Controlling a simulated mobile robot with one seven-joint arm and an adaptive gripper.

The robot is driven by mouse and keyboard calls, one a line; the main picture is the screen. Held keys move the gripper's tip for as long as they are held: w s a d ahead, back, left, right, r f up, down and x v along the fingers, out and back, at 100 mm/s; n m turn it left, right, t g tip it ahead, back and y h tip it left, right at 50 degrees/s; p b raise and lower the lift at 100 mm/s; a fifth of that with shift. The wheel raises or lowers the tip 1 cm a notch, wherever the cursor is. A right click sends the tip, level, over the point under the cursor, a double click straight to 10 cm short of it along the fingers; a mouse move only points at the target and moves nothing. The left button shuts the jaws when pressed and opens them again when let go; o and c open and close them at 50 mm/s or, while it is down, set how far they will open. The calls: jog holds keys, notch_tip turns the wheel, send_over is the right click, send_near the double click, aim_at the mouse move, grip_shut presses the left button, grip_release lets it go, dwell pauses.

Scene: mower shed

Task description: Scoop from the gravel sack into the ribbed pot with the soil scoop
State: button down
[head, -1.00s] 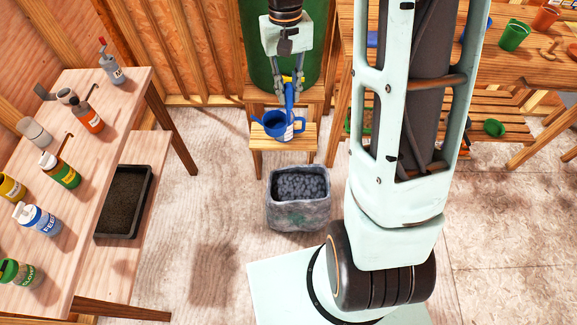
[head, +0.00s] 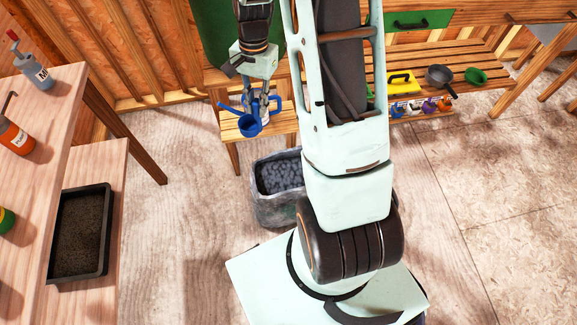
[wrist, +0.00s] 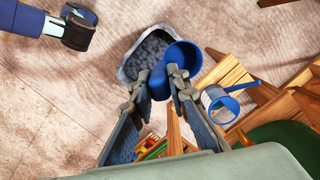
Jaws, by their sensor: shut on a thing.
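My gripper (head: 262,102) points down in front of the wooden step, above and behind the gravel sack. In the wrist view my gripper (wrist: 160,80) is shut on the blue soil scoop (wrist: 184,56), whose round body hangs just past the fingertips. The grey gravel sack (head: 284,206) stands open on the floor with dark grey stones inside. It also shows in the wrist view (wrist: 126,72), partly hidden behind the scoop. In the head view the scoop and a blue watering can overlap, hard to separate. I cannot identify the ribbed pot in the current views.
A table with bottles (head: 38,70) and a dark soil tray (head: 103,240) are at the left. Floor at the right is clear.

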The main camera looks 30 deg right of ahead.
jog(key=s+d+f+m+b, duration=0.1)
jog(key=f+m+b, duration=0.3)
jog(key=f, duration=1)
jog(key=s+d+f+m+t+b, duration=0.1)
jog(key=d+f+m+b, duration=0.2)
jog(key=f+b, duration=0.8)
jog(key=s+d+f+m+b, duration=0.1)
jog(key=d+f+m+b, duration=0.2)
jog(key=f+b, duration=0.5)
jog(key=shift+s+d+f+m, duration=0.3)
jog(key=shift+f+m, duration=0.5)
jog(key=shift+f, duration=3.65)
notch_tip(320, 180, up, 13)
jog(key=p, duration=0.9)
